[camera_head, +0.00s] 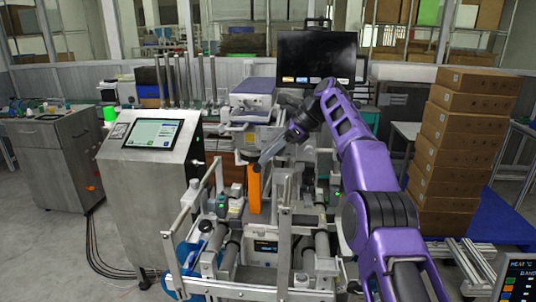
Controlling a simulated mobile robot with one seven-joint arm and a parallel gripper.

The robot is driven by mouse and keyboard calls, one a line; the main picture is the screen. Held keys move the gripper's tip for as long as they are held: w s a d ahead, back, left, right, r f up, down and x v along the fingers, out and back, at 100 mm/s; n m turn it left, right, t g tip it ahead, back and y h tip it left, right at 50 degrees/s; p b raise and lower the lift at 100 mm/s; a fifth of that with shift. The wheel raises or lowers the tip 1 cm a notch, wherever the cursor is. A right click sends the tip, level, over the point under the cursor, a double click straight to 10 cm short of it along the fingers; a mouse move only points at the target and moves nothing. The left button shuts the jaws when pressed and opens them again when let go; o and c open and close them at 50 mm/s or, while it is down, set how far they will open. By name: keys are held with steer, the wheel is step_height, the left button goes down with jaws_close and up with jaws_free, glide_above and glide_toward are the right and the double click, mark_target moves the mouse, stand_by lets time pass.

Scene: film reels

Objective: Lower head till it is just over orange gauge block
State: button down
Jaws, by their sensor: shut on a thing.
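The orange gauge block (254,190) stands upright in the middle of the machine. The machine's head appears to be the pale lilac and grey unit (253,98) above and behind it. A dark plate under this unit lies close to the block's top; I cannot tell whether they touch. My gripper (286,141) comes down from the upper right, at the end of my purple arm. It is shut on a grey bar-like part (269,153), which slants down left toward the top of the block. The fingertips are small and partly hidden.
A steel console (153,190) with a lit screen stands left of the machine. Metal rails and rollers (272,245) lie in front of the block. A dark monitor (316,58) stands behind. Stacked cardboard boxes (463,140) rise on the right. Open floor shows at lower left.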

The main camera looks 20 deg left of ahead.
steer(key=shift+s+a+r, duration=0.1)
steer(key=shift+s+r, duration=0.1)
steer(key=shift+r, duration=0.2)
steer(key=c, duration=1)
jaws_free()
steer(key=shift+o, duration=1.1)
steer(key=shift+s+r, duration=0.15)
steer(key=shift+s, duration=0.05)
steer(key=shift+w+f, duration=0.1)
steer(key=shift+f, duration=0.1)
